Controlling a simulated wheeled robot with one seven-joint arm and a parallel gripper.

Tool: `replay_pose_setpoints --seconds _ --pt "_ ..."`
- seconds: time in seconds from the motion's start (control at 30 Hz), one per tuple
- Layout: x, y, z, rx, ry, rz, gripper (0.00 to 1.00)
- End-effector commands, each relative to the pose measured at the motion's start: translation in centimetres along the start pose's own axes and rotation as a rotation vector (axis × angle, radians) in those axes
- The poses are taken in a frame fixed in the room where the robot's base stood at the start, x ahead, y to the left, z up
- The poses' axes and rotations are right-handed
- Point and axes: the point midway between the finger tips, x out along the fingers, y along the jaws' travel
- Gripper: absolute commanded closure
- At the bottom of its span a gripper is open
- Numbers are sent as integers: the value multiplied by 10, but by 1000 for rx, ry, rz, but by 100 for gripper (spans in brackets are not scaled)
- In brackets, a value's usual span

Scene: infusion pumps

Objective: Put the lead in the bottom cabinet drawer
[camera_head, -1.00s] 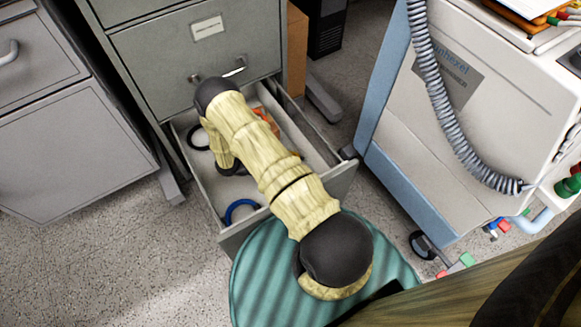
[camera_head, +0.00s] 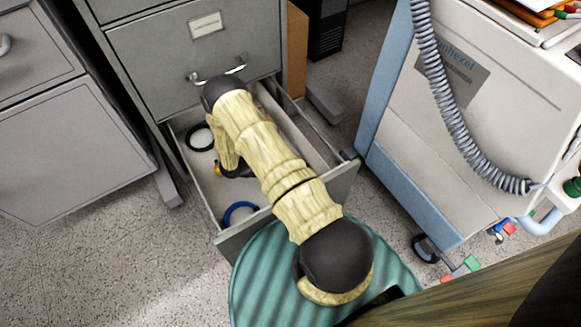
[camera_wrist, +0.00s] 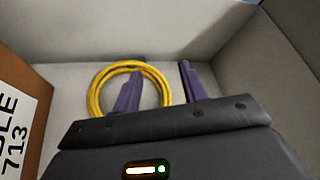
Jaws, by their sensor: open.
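A yellow coiled lead (camera_wrist: 92,95) is inside the open bottom drawer in the wrist view, close to a pale wall. Only a small yellow part (camera_head: 217,168) shows in the head view, beside my gripper (camera_head: 232,172). My gripper (camera_wrist: 160,70) is open in the wrist view. Its left finger overlaps the inside of the coil and its right finger is outside, so the coil's right side lies between them. I cannot tell whether the fingers touch it. The bottom cabinet drawer (camera_head: 285,222) is pulled out, and my arm hides its middle.
A brown labelled box (camera_wrist: 20,115) is at the left in the wrist view. A white machine (camera_head: 440,130) stands at right, a teal striped round seat (camera_head: 262,270) in front.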

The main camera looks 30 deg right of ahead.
Motion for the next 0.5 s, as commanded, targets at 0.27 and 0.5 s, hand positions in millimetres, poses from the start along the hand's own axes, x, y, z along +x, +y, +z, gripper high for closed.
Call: replay_pose_setpoints --seconds 0.27,0.5 --pt "-41 -2 4 0 -1 4 57" --pt "-70 -1 2 0 -1 1 57"
